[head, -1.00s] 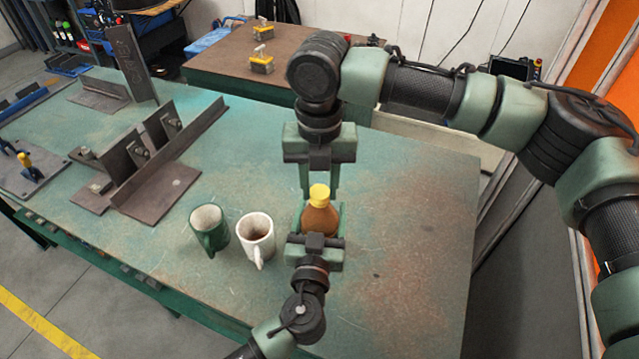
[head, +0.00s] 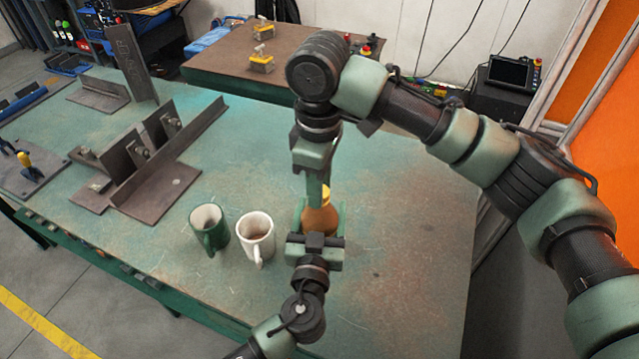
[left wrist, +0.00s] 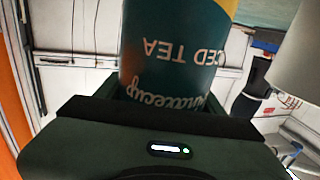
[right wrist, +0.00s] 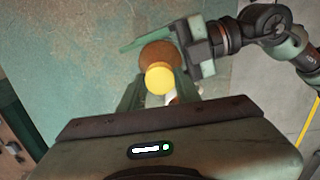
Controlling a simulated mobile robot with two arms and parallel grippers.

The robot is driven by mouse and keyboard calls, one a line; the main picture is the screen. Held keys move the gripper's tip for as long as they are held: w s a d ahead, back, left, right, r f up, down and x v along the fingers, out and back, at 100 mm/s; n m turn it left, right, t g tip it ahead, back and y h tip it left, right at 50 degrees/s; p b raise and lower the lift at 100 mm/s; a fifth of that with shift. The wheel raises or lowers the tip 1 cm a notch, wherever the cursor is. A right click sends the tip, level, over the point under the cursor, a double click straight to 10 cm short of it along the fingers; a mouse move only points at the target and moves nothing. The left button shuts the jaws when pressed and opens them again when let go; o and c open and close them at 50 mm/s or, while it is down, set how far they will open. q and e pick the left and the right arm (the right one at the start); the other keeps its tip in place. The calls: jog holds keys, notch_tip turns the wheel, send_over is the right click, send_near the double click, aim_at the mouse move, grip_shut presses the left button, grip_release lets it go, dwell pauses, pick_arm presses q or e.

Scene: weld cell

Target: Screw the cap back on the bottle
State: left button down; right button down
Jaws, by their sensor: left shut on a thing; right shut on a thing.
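The bottle (head: 319,222) stands upright on the green table, brown with a yellow cap (head: 326,193) at its top. My left gripper (head: 320,232) is shut around the bottle's body from the near side. In the left wrist view the bottle's teal "iced tea" label (left wrist: 170,60) fills the space between the jaws. My right gripper (head: 322,188) comes down from above, shut on the cap; its finger hides part of the cap in the head view. In the right wrist view the cap (right wrist: 159,80) sits between the fingertips, over the bottle (right wrist: 160,54). Its thread is hidden.
A white mug (head: 257,236) stands close left of the bottle, and a green mug (head: 209,228) stands left of that. Welded steel brackets (head: 150,165) lie farther left. The table right of the bottle is clear (head: 410,230). A brown table (head: 220,66) stands behind.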

jog(key=m, duration=1.5)
jog(key=shift+m, duration=0.4)
jog(key=c, duration=0.9)
grip_release()
jog(key=shift+r, duration=0.1)
notch_tip(320, 180, up, 12)
jog(key=shift+f, duration=0.1)
